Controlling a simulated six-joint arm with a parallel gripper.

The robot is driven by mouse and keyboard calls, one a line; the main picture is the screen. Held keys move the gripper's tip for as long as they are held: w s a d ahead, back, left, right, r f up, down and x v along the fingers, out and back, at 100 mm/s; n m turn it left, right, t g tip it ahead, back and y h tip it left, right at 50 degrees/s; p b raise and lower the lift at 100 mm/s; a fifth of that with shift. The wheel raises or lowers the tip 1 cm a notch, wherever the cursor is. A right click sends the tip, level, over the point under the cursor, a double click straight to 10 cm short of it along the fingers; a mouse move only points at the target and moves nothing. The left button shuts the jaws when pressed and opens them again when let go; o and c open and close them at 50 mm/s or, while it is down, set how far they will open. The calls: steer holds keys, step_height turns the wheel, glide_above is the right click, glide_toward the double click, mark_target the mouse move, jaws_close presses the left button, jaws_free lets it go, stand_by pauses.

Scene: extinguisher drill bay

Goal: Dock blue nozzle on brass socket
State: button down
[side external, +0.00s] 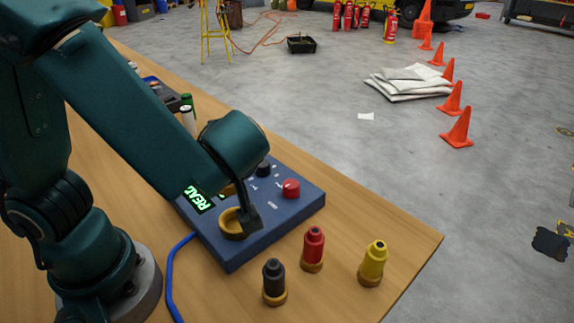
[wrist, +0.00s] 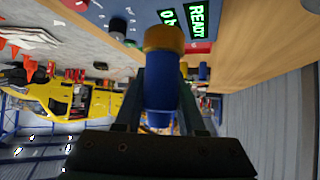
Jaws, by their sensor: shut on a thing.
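In the wrist view the blue nozzle (wrist: 160,88) is between the two fingers of my gripper (wrist: 160,103), which is shut on it. A brass-coloured ring (wrist: 164,39) is at the nozzle's far end, against the control box. In the side view a brass socket (side external: 232,226) sits on the near part of the blue control box (side external: 232,256). My gripper (side external: 249,219) is right at that socket, with a dark finger in front of it. The nozzle is hidden behind my arm and gripper there. I cannot tell whether the nozzle is seated or only close.
The box has a red button (side external: 291,188), a black knob (side external: 263,169) and a lit READY display (side external: 198,198). Black (side external: 274,281), red (side external: 313,249) and yellow (side external: 373,263) nozzles stand upright in front. A blue cable (side external: 170,280) runs off the box's left side.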

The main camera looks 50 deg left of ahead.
mark_target(231, 191)
steer(key=shift+s+d+f+m+t, duration=0.1)
steer(key=shift+d+m+t, duration=0.1)
steer(key=shift+d, duration=0.2)
steer(key=shift+s+d+f+m+t, duration=0.1)
steer(key=shift+d+m, duration=0.1)
steer(key=shift+d, duration=0.2)
steer(key=shift+f, duration=2.75)
steer(key=shift+f, duration=0.55)
steer(key=c, duration=0.8)
jaws_free()
